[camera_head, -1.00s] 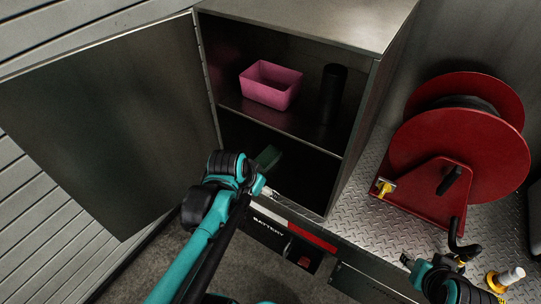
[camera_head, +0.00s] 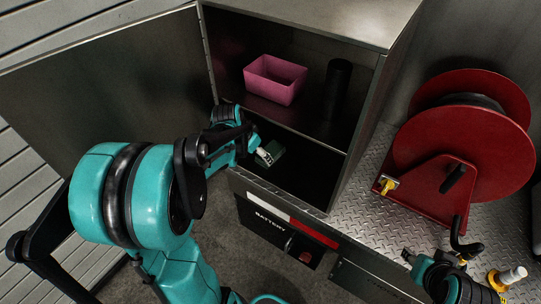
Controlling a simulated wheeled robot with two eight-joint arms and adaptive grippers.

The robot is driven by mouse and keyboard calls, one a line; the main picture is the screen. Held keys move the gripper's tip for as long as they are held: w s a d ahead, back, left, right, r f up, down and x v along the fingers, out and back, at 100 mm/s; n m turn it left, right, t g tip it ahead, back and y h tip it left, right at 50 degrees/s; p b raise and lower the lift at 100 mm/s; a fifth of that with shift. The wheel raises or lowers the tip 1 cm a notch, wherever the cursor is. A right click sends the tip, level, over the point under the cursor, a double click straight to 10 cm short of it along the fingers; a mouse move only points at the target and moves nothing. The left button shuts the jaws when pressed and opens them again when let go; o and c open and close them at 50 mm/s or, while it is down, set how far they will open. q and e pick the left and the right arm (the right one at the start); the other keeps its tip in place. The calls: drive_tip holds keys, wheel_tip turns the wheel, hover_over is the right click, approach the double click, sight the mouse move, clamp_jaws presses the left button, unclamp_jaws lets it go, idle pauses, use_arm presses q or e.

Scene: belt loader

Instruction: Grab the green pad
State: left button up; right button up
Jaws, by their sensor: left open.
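The green pad (camera_head: 277,151) lies on the dark lower level of the open metal cabinet (camera_head: 310,20), partly hidden behind my left gripper. My left gripper (camera_head: 266,154) reaches into the lower compartment from the left, with its fingertips at the near side of the pad. It is open; I cannot tell whether the fingers touch the pad. My right arm shows at the lower right (camera_head: 440,275), near the deck edge; its jaws are too unclear to read.
A pink bin (camera_head: 275,80) and a black cylinder (camera_head: 337,84) stand on the upper shelf. The cabinet door (camera_head: 110,100) is swung open to the left. A red hose reel (camera_head: 465,140) stands on the tread-plate deck at right. A battery box (camera_head: 275,228) sits below.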

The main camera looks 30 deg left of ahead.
sight(270, 154)
use_arm(q)
drive_tip(key=shift+w+d, duration=0.1)
drive_tip(key=shift+w, duration=0.45)
drive_tip(key=b+x, duration=0.1)
drive_tip(key=x, duration=0.1)
drive_tip(key=b+x, duration=0.1)
drive_tip(key=x, duration=0.2)
drive_tip(key=shift+w, duration=0.3)
drive_tip(key=c, duration=1.2)
